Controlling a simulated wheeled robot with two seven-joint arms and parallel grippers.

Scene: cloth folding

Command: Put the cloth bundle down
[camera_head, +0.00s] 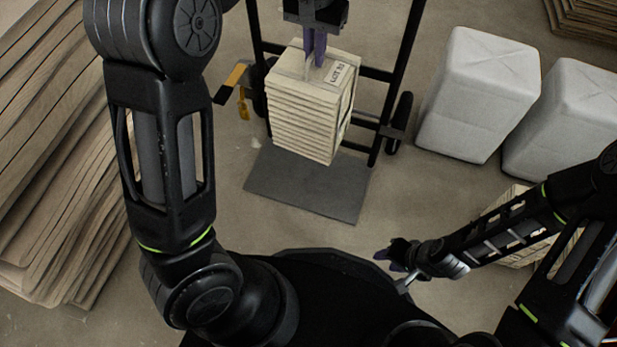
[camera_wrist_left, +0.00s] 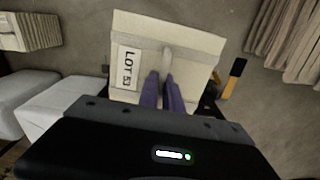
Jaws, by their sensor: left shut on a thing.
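The cloth bundle (camera_head: 300,120) is a cream stack of folded layers with a "LOT" label on top. My left gripper (camera_head: 317,55) is above it, its purple fingers shut on the bundle's pale top band. The left wrist view shows the fingers (camera_wrist_left: 163,85) on that band, beside the label on the bundle (camera_wrist_left: 195,50). The bundle is upright over the grey plate (camera_head: 310,195) of a black hand truck. Whether its underside touches the plate, I cannot tell. My right gripper (camera_head: 393,258) is low at the right, away from the bundle; its jaws are too small to read.
The hand truck's black frame (camera_head: 408,50) rises behind the bundle, with a wheel (camera_head: 399,123) at the right. A yellow-and-black tool (camera_head: 238,80) is at the left. White wrapped blocks (camera_head: 478,95) stand at right; a tall layered stack (camera_head: 45,150) fills the left. The plate's front part is bare.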

